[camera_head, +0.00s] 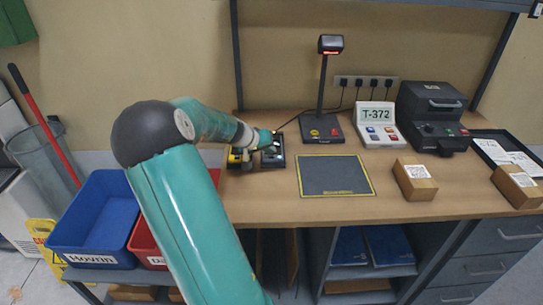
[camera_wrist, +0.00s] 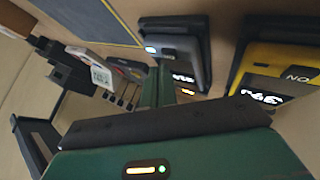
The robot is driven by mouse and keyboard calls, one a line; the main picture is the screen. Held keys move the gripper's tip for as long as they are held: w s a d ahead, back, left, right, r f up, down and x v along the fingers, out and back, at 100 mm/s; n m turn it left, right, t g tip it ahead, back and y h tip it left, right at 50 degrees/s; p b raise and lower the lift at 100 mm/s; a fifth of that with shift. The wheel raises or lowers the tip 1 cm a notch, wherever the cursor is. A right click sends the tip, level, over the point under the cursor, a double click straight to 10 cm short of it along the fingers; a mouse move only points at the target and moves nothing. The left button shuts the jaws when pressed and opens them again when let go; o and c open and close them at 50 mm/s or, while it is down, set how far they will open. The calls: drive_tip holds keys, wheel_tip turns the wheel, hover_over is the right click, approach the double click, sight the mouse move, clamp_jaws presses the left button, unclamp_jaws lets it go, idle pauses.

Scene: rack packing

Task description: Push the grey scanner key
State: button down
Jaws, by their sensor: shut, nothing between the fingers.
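The grey scanner (camera_head: 273,161) lies at the left end of the bench, beside a yellow scanner (camera_head: 235,159). In the wrist view the grey scanner (camera_wrist: 185,48) shows a lit display and a small round blue-white spot (camera_wrist: 151,50) near one corner. I cannot tell for certain whether that spot is its key. My gripper (camera_head: 272,147) is shut and empty, over the grey scanner in the head view. In the wrist view its green fingers (camera_wrist: 160,85) overlap the scanner's edge. I cannot tell whether they touch it. The yellow scanner (camera_wrist: 285,68) has a lit display and an ON mark.
A dark mat (camera_head: 335,176) with a yellow border lies to the right. Behind it stand a lamp-like post (camera_head: 321,90), the T-372 console (camera_head: 377,125) and a black printer (camera_head: 433,115). A box (camera_head: 414,181) sits right of the mat. A blue bin (camera_head: 95,220) is at left.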

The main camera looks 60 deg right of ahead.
sight(269, 158)
idle(0.4)
drive_tip(key=shift+f, duration=0.45)
idle(0.3)
drive_tip(key=shift+r, duration=0.45)
drive_tip(key=shift+r, duration=3.05)
